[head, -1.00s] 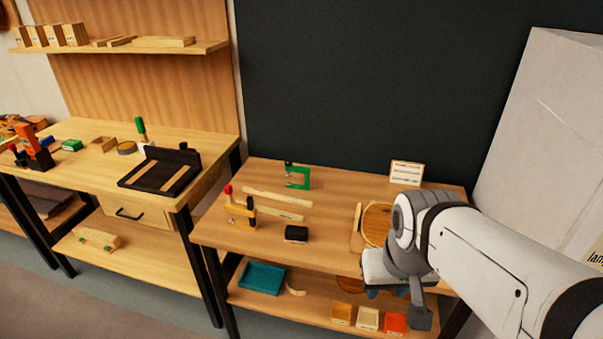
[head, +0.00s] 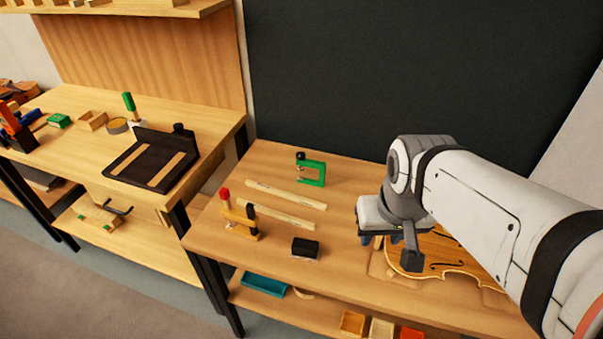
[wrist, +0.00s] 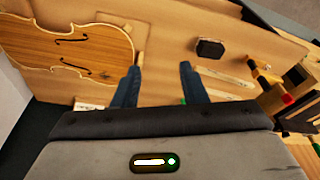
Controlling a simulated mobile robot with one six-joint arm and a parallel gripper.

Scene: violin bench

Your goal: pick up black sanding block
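The black sanding block (head: 305,249) lies on the lower wooden bench, near its front edge, in front of two pale wooden strips. It also shows in the wrist view as a dark block (wrist: 210,49), ahead and to the right of the fingers. My gripper (wrist: 158,72) is open in the wrist view, its two blue-grey fingers apart with nothing between them. In the head view my gripper (head: 381,240) is above the bench, to the right of the block and apart from it, beside the violin body.
A violin body (head: 440,250) lies right of the block. A green clamp (head: 312,172) stands behind the strips (head: 285,195). A red-and-black-tipped clamp (head: 238,218) stands left of the block. A teal tray (head: 264,285) is on the shelf below. The bench around the block is clear.

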